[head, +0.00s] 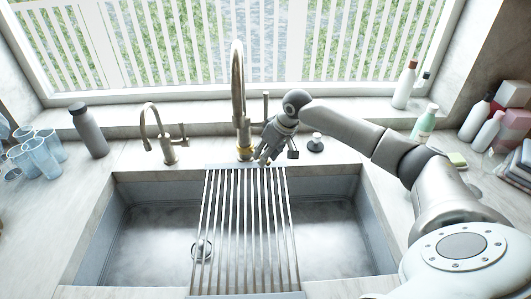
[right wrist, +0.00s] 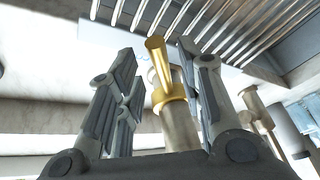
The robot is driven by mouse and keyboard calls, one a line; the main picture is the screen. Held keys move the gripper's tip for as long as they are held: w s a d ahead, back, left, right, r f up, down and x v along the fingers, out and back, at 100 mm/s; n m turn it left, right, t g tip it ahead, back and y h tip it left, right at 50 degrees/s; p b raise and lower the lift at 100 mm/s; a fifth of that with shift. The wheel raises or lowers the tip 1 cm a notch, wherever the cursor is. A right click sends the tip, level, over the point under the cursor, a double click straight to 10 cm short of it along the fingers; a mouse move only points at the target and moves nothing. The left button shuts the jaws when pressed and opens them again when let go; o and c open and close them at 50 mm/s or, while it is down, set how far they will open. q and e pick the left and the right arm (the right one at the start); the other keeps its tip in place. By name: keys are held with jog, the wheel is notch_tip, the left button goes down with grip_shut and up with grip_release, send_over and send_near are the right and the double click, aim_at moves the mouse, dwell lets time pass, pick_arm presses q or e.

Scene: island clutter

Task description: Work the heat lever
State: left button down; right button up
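The tall faucet (head: 238,90) stands behind the sink. A gold collar (head: 244,149) sits low on it, and a gold lever (right wrist: 156,58) sticks out from this collar in the right wrist view. My right gripper (head: 277,154) is just right of the faucet base, fingers pointing down and left. In the right wrist view its fingers (right wrist: 156,75) are spread, with the gold lever and post appearing between them. I cannot tell whether they touch. In the head view the gripper hides the lever. My left gripper is out of view.
A slatted drying rack (head: 245,225) spans the sink (head: 140,235). A small tap (head: 160,140) and grey bottle (head: 89,130) stand left, near blue glasses (head: 30,155). A dark knob (head: 316,142) is right of my gripper. Bottles (head: 425,122) and a sponge (head: 457,160) are farther right.

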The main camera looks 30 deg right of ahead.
jog(key=shift+w+a+f, duration=0.1)
jog(key=shift+f, duration=0.25)
jog(key=shift+c, duration=0.4)
grip_shut()
jog(key=shift+w+a, duration=0.1)
